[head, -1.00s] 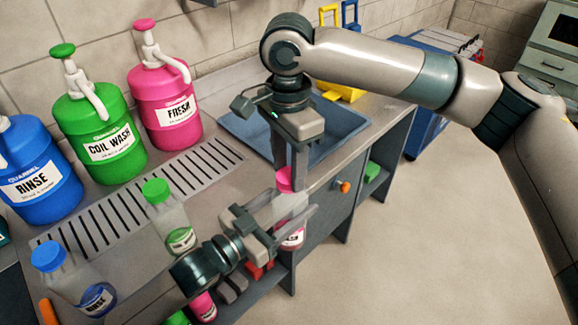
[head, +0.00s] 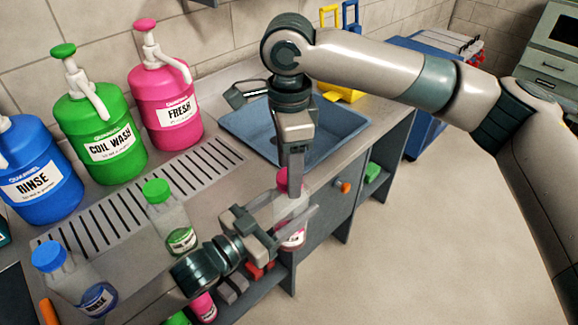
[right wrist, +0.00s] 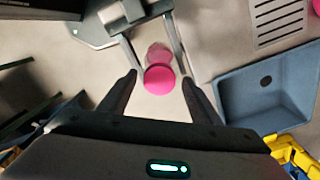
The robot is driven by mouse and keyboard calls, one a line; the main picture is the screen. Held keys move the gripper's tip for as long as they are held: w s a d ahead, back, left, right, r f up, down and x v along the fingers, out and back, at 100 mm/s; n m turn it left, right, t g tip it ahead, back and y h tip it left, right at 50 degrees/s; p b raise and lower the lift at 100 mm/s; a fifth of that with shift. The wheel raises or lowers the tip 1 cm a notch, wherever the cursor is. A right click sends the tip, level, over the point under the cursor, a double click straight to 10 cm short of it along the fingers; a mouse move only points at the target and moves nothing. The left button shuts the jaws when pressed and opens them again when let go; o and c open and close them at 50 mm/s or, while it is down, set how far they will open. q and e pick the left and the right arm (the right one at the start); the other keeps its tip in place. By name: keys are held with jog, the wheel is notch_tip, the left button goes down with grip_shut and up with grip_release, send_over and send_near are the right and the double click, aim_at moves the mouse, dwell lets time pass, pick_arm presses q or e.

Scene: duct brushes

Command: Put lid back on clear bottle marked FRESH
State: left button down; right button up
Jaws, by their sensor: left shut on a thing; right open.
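A clear bottle (head: 292,241) with a pink-marked label stands upright off the counter's front edge, its label too small to read. My left gripper (head: 294,212) is shut around its body. A pink lid (head: 281,182) sits at the bottle's top; whether it is screwed tight cannot be told. My right gripper (head: 297,190) points down over it, open. In the right wrist view the lid (right wrist: 160,79) lies between its two spread fingers, with gaps on both sides, and the bottle (right wrist: 158,53) shows beyond it.
A pink FRESH jug (head: 166,108), green COIL WASH jug (head: 100,132) and blue RINSE jug (head: 38,175) stand along the wall. Green-capped (head: 172,218) and blue-capped (head: 72,278) bottles stand on the counter. A blue sink (head: 325,135) lies behind my right gripper.

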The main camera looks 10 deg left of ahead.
jog(key=shift+r, duration=2.25)
jog(key=shift+c, duration=0.4)
